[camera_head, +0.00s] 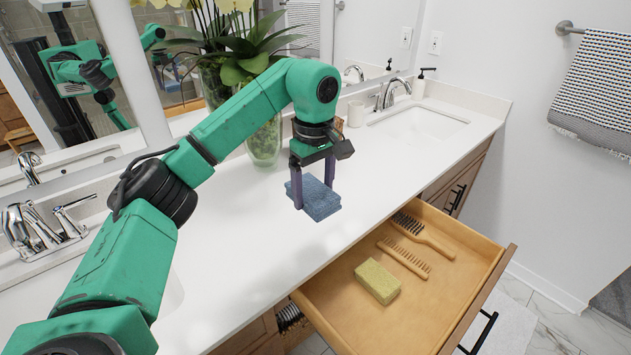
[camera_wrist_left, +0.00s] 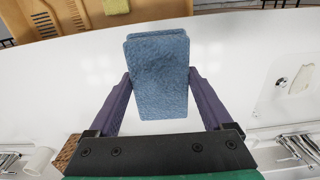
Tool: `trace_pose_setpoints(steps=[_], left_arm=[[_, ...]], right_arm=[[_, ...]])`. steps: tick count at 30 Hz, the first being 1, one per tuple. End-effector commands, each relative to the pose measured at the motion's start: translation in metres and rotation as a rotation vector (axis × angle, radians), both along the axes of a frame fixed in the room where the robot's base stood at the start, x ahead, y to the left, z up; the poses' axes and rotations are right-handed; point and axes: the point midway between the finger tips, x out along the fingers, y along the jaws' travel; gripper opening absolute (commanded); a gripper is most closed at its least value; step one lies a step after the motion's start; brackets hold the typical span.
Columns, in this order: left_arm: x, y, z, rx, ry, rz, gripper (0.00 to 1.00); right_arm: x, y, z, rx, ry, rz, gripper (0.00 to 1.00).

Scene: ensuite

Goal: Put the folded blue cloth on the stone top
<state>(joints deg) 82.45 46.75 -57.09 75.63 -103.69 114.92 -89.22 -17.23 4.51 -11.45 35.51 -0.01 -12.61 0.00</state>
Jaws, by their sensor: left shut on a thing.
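The folded blue cloth (camera_head: 318,199) is between the fingers of my left gripper (camera_head: 314,192), over the white stone top (camera_head: 240,260). In the left wrist view the cloth (camera_wrist_left: 160,75) fills the space between the two purple fingers (camera_wrist_left: 160,92), which touch its sides. The left gripper points down and is shut on the cloth. I cannot tell whether the cloth touches the stone top or hangs just above it. My right gripper does not show in either view.
An open drawer (camera_head: 350,318) below the counter edge holds a yellow sponge (camera_head: 377,281), a wooden comb (camera_head: 404,258) and a hairbrush (camera_head: 422,234). A glass vase with a plant (camera_head: 264,143) stands behind the gripper. A sink (camera_head: 420,122) lies at the far right.

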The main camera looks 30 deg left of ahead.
Motion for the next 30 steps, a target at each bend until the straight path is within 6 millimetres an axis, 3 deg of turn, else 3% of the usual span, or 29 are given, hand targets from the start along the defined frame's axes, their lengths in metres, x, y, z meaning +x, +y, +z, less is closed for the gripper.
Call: trace_pose_setpoints(steps=[1, 6, 10, 13, 20, 21, 25, 30], left_arm=[[0.005, 0.028, 0.024, -0.001, 0.000, 0.021, 0.29], [0.007, 0.104, 0.053, -0.009, 0.004, 0.034, 0.29], [0.005, 0.128, 0.056, -0.013, 0.006, 0.032, 0.29], [0.004, 0.131, 0.034, -0.014, 0.010, 0.028, 0.29], [0.003, 0.129, -0.045, -0.014, 0.012, 0.026, 0.29], [0.003, 0.130, -0.050, -0.013, 0.014, 0.028, 0.29], [0.003, 0.130, -0.086, -0.012, 0.011, 0.029, 0.29], [0.003, 0.130, -0.115, -0.013, 0.010, 0.028, 0.29]], right_arm=[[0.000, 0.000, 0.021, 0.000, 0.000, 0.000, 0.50], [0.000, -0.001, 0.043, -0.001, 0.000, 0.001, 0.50], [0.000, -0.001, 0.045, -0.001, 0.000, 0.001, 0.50], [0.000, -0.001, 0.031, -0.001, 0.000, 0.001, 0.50], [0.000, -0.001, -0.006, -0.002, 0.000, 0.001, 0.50], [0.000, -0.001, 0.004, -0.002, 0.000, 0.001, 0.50], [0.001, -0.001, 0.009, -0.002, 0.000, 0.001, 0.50], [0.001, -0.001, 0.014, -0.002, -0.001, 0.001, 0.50]])
